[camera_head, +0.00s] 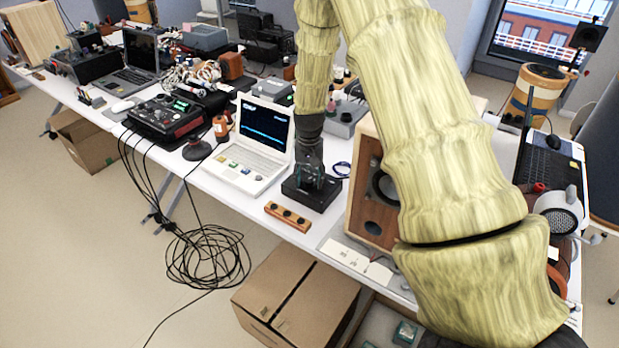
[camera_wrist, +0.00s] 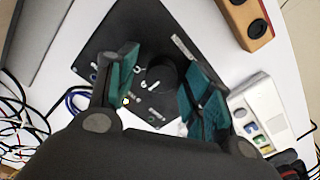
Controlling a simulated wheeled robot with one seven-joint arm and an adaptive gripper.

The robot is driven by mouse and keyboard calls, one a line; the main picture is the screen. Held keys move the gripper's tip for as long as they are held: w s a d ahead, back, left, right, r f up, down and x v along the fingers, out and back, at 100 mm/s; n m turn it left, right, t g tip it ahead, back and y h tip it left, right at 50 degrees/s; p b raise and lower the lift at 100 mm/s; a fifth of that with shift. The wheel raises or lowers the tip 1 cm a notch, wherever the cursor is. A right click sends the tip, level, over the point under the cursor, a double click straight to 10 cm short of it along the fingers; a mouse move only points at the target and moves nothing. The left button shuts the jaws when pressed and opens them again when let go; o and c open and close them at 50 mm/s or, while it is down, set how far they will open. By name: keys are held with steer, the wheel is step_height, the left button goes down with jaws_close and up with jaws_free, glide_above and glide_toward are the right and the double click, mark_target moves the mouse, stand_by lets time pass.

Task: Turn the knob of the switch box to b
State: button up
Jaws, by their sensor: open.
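The switch box (camera_wrist: 125,35) is a flat black box on the white table; in the head view it (camera_head: 311,198) lies right of the white laptop. Its round black knob (camera_wrist: 161,78) with a white pointer mark shows in the wrist view. Small white markings lie on the box face around the knob, too small to read. My gripper (camera_wrist: 160,92) is open above the box, with a teal-padded finger on each side of the knob. I cannot tell whether the pads touch the knob. In the head view my gripper (camera_head: 312,178) points down and hides the knob.
The white laptop (camera_head: 252,150) stands close on the left. A wooden block with black knobs (camera_head: 288,216) lies in front of the box. A wooden speaker (camera_head: 372,190) stands close on the right. Blue cable (camera_head: 342,169) lies behind the box. A cardboard box (camera_head: 295,300) is on the floor.

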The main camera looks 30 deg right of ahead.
mark_target(309, 179)
step_height(309, 179, up, 12)
stand_by(0.6)
stand_by(0.4)
